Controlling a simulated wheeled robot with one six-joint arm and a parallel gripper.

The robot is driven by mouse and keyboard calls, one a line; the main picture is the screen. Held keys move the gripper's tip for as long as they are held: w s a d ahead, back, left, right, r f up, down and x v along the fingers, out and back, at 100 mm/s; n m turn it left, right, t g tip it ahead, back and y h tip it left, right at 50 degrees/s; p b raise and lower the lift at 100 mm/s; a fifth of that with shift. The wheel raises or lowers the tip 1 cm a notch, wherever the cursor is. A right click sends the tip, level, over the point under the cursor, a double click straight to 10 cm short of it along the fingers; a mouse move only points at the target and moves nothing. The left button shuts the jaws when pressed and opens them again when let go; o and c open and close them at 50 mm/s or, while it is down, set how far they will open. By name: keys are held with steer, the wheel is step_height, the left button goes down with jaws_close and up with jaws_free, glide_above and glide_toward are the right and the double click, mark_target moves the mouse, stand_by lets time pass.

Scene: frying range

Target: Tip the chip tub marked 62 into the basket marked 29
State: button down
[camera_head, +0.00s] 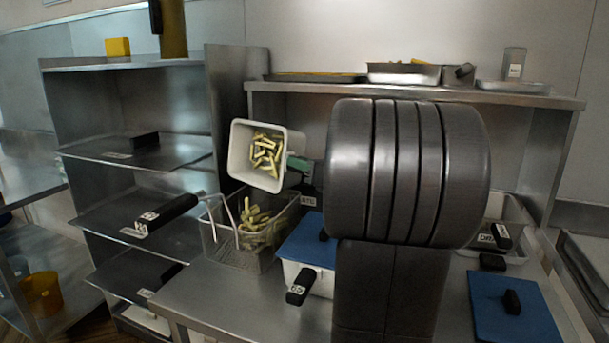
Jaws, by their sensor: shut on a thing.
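A white square tub (240,160) is held in the air left of centre, tilted with its open mouth facing the camera. Pale yellow chips lie inside it. My gripper (301,166) is shut on the tub's right side, and my arm hides most of the hand. Below the tub is a wire basket (232,257) on the steel counter, with a bunch of chips in it. Its black handle (168,213) points left and carries a white label. The tub hangs above the basket, apart from it. I cannot read the numbers on the tub or the basket.
A blue-lidded container (305,245) stands right of the basket, partly behind my arm. A blue lid (512,308) lies at the right front. A steel shelf (285,88) with trays runs behind. A rack (85,155) stands at left.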

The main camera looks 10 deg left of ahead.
steer(key=shift+s+a+f+n+b, duration=0.15)
steer(key=shift+s+f+n+b, duration=0.3)
steer(key=shift+b, duration=0.8)
steer(key=shift+s+a+f+n+b, duration=0.15)
steer(key=shift+n+b, duration=0.4)
steer(key=shift+b, duration=0.65)
steer(key=shift+s+a+f+n+b, duration=0.25)
steer(key=shift+n+b, duration=0.35)
steer(key=shift+b, duration=0.65)
steer(key=shift+s+r, duration=0.1)
steer(key=shift+r, duration=0.1)
steer(key=shift+d, duration=0.1)
